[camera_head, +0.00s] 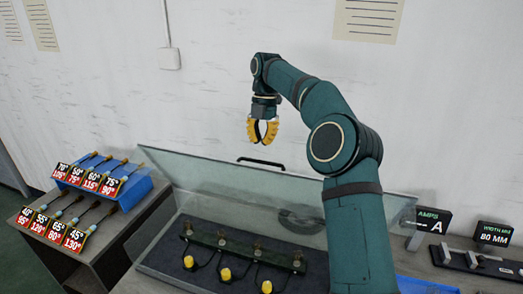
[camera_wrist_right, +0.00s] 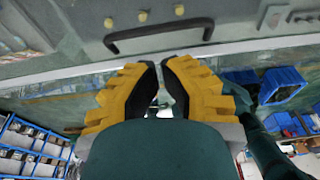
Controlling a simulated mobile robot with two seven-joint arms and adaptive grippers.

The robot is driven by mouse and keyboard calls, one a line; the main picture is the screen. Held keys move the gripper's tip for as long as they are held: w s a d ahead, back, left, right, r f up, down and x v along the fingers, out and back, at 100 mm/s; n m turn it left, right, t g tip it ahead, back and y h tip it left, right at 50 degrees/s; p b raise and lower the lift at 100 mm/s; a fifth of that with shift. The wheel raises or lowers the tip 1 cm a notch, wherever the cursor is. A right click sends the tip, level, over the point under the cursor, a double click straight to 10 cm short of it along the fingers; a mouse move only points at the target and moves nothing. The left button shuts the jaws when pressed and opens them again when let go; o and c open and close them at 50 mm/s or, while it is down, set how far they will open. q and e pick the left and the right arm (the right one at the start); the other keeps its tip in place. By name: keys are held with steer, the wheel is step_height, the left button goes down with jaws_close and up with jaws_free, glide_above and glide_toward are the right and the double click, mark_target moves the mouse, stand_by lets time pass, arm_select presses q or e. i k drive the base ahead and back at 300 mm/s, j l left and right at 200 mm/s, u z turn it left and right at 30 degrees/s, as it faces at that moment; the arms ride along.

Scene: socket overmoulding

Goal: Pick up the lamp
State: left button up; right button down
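Three small yellow bulb-like pieces (camera_head: 225,273) with dark wires lie below a dark bar with brass fittings (camera_head: 240,249), inside a clear-lidded case. They look like the lamps; I cannot tell which one is meant. They also show as small yellow spots in the right wrist view (camera_wrist_right: 142,16). My right gripper (camera_head: 262,141), with yellow ribbed fingers, hangs pointing down above the case's lid, apart from the lamps. Its fingertips (camera_wrist_right: 159,64) are nearly together with nothing between them. My left gripper is in no view.
The case's clear lid (camera_head: 210,173) has a black handle (camera_head: 260,162). Blue racks (camera_head: 131,192) of tools with red-and-black number labels stand at the left. Displays (camera_head: 493,234) and a dark rail fixture (camera_head: 475,262) stand at the right. A wall closes off the back.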

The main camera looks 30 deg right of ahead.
mark_target(297, 257)
steer(key=k, duration=1)
